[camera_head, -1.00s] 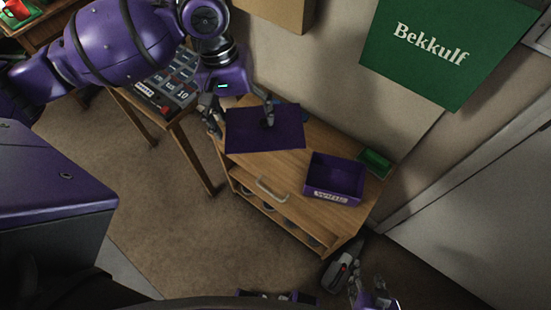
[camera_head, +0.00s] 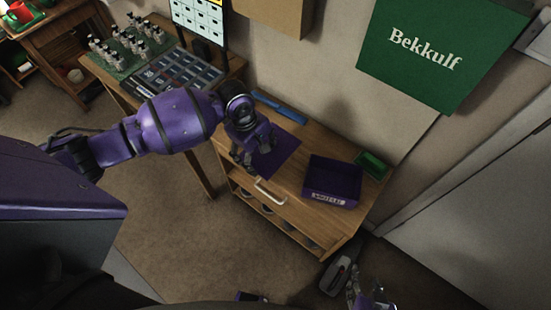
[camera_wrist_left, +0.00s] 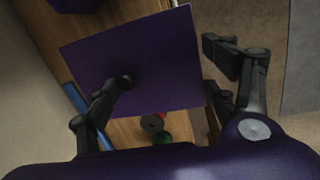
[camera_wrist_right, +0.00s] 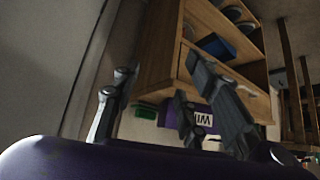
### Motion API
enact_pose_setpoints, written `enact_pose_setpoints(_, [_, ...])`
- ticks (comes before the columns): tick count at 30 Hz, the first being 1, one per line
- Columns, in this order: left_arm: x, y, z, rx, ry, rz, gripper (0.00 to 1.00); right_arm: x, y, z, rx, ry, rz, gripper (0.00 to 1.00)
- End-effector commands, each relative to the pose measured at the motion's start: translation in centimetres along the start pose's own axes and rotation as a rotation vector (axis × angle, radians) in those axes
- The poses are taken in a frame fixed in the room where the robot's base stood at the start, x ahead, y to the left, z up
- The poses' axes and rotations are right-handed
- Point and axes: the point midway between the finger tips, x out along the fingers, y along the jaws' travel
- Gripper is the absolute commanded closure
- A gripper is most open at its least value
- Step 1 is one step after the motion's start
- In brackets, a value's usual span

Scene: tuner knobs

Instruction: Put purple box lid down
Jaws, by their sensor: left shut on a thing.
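The flat purple lid (camera_head: 284,154) is at the left part of the wooden cabinet top; I cannot tell whether it touches the surface. My left gripper (camera_head: 253,150) is over the lid's left side and shut on it, with its fingers spread wide. In the left wrist view, one finger lies across the lid (camera_wrist_left: 155,55) and the other is by its right edge. The open purple box (camera_head: 332,178) with a white label stands on the cabinet to the right of the lid. My right gripper (camera_head: 364,292) is low at the front, open and empty.
The wooden cabinet (camera_head: 300,205) has a handle on its front. A blue bar (camera_head: 280,106) lies behind the lid, and a small green tray (camera_head: 372,164) is behind the box. A side table stands at left.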

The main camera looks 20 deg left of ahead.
Motion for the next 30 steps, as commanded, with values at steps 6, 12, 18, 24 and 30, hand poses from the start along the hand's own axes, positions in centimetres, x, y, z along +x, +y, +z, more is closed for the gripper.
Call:
enact_pose_setpoints(6, [4.6, 2.5, 0.7, 0.001, -0.002, -0.004, 0.57, 0.4, 0.8, 0.5, -0.01, 0.003, 0.011, 0.6])
enact_pose_setpoints(12, [5.8, 3.4, 0.8, 0.001, 0.0, -0.001, 0.57, 0.7, 0.8, 0.6, -0.013, 0.004, 0.011, 0.6])
enact_pose_setpoints(18, [8.1, 3.7, 0.8, 0.001, -0.001, -0.005, 0.57, 0.9, 0.8, 1.2, -0.012, -0.003, 0.011, 0.6])
enact_pose_setpoints(24, [9.8, 3.5, 0.6, 0.002, 0.0, -0.001, 0.57, 1.1, 0.6, 1.2, -0.006, 0.0, 0.012, 0.6])
enact_pose_setpoints(30, [9.7, 3.6, 0.6, 0.002, 0.001, 0.0, 0.57, 1.1, 0.5, 0.6, -0.002, 0.011, 0.012, 0.6])
